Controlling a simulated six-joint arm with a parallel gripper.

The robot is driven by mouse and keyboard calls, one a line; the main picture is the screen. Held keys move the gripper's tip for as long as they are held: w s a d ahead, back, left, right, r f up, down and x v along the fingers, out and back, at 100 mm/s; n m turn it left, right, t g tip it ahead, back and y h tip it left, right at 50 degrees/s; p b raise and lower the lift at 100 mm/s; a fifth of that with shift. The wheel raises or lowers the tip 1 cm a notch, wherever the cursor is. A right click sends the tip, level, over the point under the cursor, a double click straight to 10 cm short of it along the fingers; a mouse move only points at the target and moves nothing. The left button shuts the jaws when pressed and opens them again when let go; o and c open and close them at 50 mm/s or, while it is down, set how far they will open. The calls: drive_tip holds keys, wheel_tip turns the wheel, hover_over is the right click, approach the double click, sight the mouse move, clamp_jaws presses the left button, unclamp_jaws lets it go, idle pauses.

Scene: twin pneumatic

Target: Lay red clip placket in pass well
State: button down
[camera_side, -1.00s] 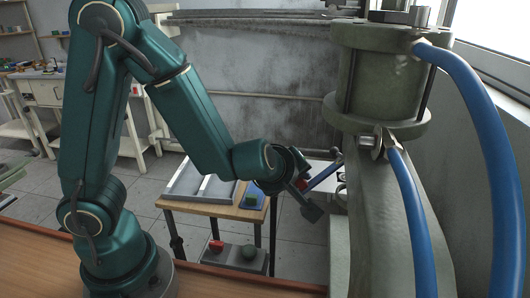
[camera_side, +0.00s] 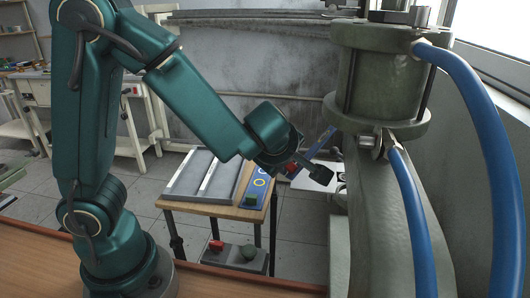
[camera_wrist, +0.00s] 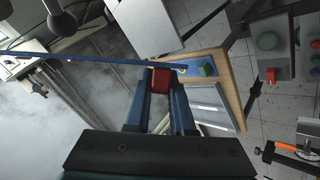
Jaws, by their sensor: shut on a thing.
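My gripper (camera_side: 316,171) is raised in the air to the right of the small wooden table and is shut on the red clip placket (camera_side: 292,168). In the wrist view, the red placket (camera_wrist: 160,79) shows as a small red block between the two fingertips (camera_wrist: 160,90). A grey tray (camera_side: 178,187) with long light dividers lies on the table. Beside it is a blue plate (camera_side: 262,171) with a yellow ring and a green block (camera_side: 250,201). I cannot tell which recess is the pass well.
A large green cylinder (camera_side: 385,80) on a column, with thick blue hoses (camera_side: 478,120), stands close on the right. Below the table, a grey box (camera_side: 234,260) carries a red and a green button. A white surface (camera_side: 318,180) lies behind the gripper.

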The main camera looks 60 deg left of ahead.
drive_tip(key=shift+n+g+y, duration=0.3)
drive_tip(key=shift+n, duration=0.4)
drive_tip(key=r, duration=0.4)
drive_tip(key=shift+s+a+r, duration=0.1)
drive_tip(key=shift+s+r, duration=0.2)
drive_tip(key=shift+r, duration=0.05)
drive_tip(key=shift+n+g+y, duration=0.4)
drive_tip(key=shift+n+g, duration=0.1)
drive_tip(key=shift+n, duration=0.2)
drive_tip(key=s+r, duration=0.1)
drive_tip(key=s, duration=0.1)
drive_tip(key=s+d+r, duration=0.1)
drive_tip(key=s+r, duration=0.1)
drive_tip(key=shift+s, duration=0.2)
